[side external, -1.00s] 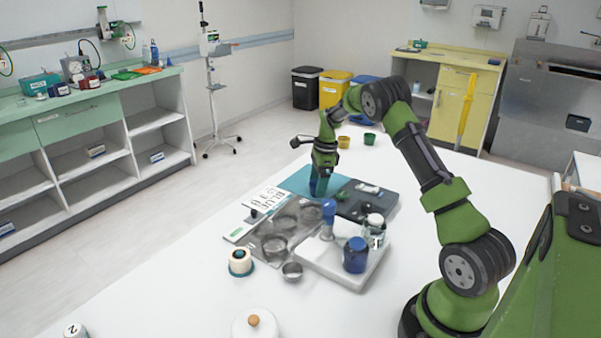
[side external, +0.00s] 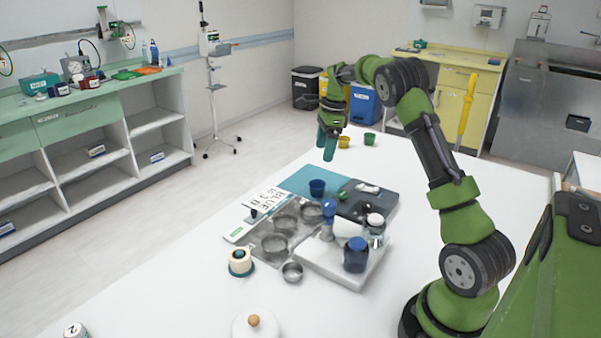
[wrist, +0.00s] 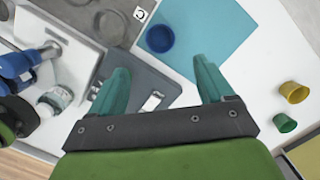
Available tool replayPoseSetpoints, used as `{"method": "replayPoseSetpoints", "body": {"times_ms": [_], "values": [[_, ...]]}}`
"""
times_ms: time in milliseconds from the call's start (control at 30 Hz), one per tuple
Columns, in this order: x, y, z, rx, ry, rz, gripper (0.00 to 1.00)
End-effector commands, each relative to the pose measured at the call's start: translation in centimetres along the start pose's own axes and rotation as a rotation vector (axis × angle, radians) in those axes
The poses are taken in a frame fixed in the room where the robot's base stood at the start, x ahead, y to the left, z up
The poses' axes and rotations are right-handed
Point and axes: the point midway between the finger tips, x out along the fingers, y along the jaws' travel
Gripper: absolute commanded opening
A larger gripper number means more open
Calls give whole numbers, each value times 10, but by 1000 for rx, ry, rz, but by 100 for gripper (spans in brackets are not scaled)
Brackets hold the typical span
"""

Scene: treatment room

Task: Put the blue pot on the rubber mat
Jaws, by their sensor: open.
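The blue pot (side external: 317,187) stands upright on the teal rubber mat (side external: 295,181), near the mat's front edge beside the dark tray. In the wrist view the pot (wrist: 160,38) sits at the left part of the mat (wrist: 225,25), its open top facing the camera. My gripper (side external: 328,145) is raised above the table, beyond the pot and clear of it. In the wrist view my gripper (wrist: 160,85) has its two teal fingers spread wide with nothing between them.
A dark grey tray (side external: 352,208) lies beside the mat. Metal bowls (side external: 274,245), a white tray with a blue-lidded jar (side external: 356,254) and a clear jar (side external: 374,232) stand nearer. Yellow (side external: 344,142) and green (side external: 369,139) pots stand at the far end. The table's left side is mostly clear.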

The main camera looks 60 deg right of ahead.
Motion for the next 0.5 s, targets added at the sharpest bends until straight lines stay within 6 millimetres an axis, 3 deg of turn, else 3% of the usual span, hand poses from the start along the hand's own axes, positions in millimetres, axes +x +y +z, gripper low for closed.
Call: {"method": "replayPoseSetpoints", "body": {"times_ms": [133, 233, 367, 500], "values": [[-22, 14, 15, -86, -20, -25, 81], [-47, 41, 40, -250, -51, -67, 81], [-82, 97, 75, -552, -89, -145, 81], [-107, 168, 101, -894, -108, -243, 81]]}}
